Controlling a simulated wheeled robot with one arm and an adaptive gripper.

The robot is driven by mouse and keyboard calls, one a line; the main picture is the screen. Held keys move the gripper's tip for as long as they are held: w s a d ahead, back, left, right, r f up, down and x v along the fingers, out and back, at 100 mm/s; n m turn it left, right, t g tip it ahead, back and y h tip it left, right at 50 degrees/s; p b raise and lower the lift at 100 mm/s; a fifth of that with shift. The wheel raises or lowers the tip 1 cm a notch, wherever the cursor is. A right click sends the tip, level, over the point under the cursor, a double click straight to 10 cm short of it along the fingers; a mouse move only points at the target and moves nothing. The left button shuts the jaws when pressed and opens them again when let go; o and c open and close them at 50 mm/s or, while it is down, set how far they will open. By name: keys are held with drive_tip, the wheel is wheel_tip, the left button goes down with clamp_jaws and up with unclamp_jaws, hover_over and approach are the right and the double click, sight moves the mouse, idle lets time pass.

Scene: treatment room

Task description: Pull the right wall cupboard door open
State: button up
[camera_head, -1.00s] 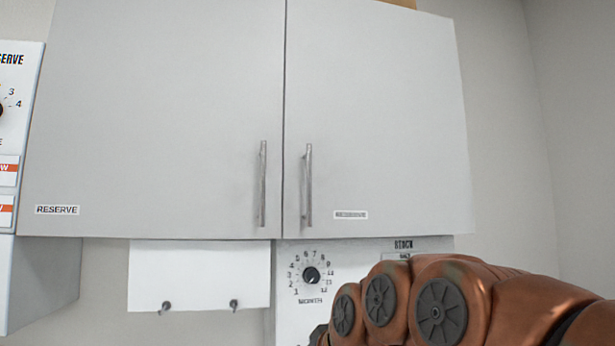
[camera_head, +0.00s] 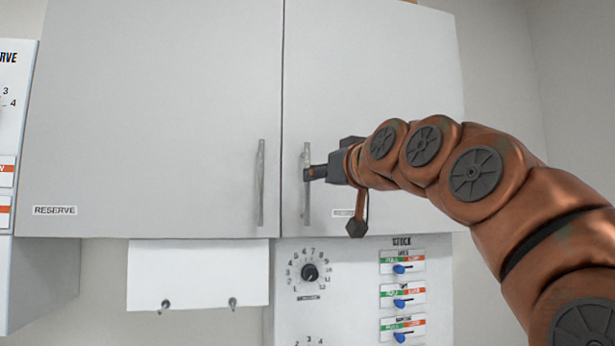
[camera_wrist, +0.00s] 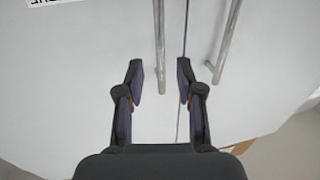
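The right wall cupboard door (camera_head: 385,80) is light grey and shut, flush with the left door (camera_head: 150,110). Its upright metal bar handle (camera_head: 307,210) is beside the seam between the doors. My gripper (camera_head: 308,174) is at this handle, reaching in from the right, and its fingertips hide part of the bar. In the wrist view my gripper (camera_wrist: 160,72) is open, and the right door's handle (camera_wrist: 159,40) shows between the fingertips. The other handle (camera_wrist: 230,40) is outside them. I cannot tell whether the fingers touch the bar.
The left door bears a RESERVE label (camera_head: 55,211). Below hang a white panel with pegs (camera_head: 198,272) and a panel with a dial and blue sliders (camera_head: 350,310). Another panel (camera_head: 12,130) is at the far left. Bare wall (camera_head: 500,100) lies right of the cupboard.

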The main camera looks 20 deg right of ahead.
drive_tip(key=p, duration=0.2)
hover_over(308, 214)
drive_tip(key=shift+w, duration=0.4)
clamp_jaws()
idle(0.4)
